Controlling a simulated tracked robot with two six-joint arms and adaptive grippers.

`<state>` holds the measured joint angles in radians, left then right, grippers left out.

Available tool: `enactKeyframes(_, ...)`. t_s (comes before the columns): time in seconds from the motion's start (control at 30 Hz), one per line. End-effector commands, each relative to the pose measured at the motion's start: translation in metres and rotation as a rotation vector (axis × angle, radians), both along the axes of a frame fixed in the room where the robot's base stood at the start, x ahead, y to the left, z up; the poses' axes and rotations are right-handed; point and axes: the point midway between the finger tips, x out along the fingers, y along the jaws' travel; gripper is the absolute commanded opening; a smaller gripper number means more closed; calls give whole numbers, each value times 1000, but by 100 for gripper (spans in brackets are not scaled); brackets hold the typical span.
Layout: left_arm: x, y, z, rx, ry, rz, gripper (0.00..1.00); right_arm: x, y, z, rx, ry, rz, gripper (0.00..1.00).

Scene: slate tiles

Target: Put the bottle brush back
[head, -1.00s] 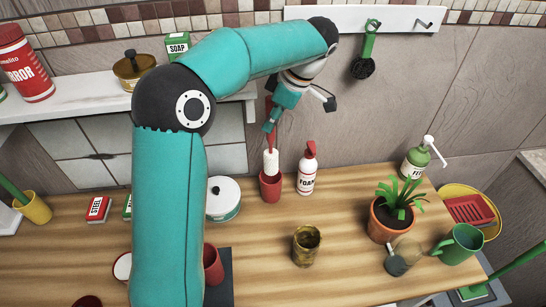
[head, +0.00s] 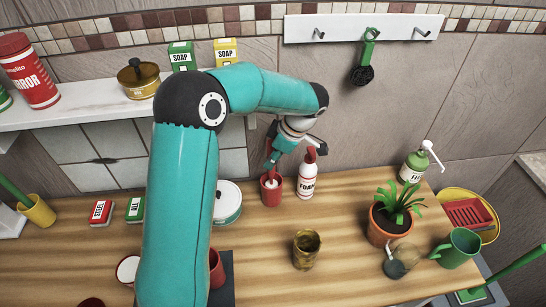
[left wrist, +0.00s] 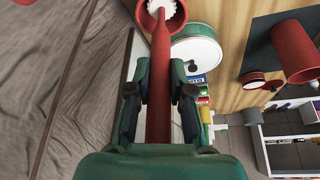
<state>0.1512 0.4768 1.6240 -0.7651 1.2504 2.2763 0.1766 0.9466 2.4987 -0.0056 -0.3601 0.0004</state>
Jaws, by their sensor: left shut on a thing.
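The bottle brush (head: 271,177) has a red handle and white bristles. Its bristle end is down inside the red cup (head: 271,195) at the back of the wooden counter, with only a little white showing at the mouth. My left gripper (head: 271,163) is shut on the handle above the cup. In the left wrist view the red handle (left wrist: 160,75) runs between the fingers (left wrist: 160,92) to the white bristles (left wrist: 160,8) inside the cup's rim (left wrist: 180,17). The cup's bottom is hidden. My right gripper is not in view.
A foam bottle (head: 307,176) stands close to the cup's right. A white-lidded pot (head: 227,203) stands to its left. A brown-gold tumbler (head: 306,250), a potted plant (head: 386,226) and a green mug (head: 458,248) stand further right. A hook rail (head: 350,27) is above.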

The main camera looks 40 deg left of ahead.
Motion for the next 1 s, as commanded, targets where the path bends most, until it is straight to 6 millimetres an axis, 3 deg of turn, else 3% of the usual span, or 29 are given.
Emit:
enactKeyframes(0.13, 0, 0, -3, 0, -1, 0, 0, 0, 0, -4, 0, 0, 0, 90)
enactKeyframes(0.17, 0, 0, -1, 0, -1, 0, 26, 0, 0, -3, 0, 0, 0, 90)
enactKeyframes(0.3, 0, 0, -1, 0, 0, 0, 46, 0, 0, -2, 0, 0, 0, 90)
enactKeyframes(0.73, 2, -2, 5, 1, -3, 0, 46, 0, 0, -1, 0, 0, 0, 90)
enactKeyframes(1.0, 11, -18, 47, 2, -7, -2, 46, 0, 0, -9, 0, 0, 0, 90)
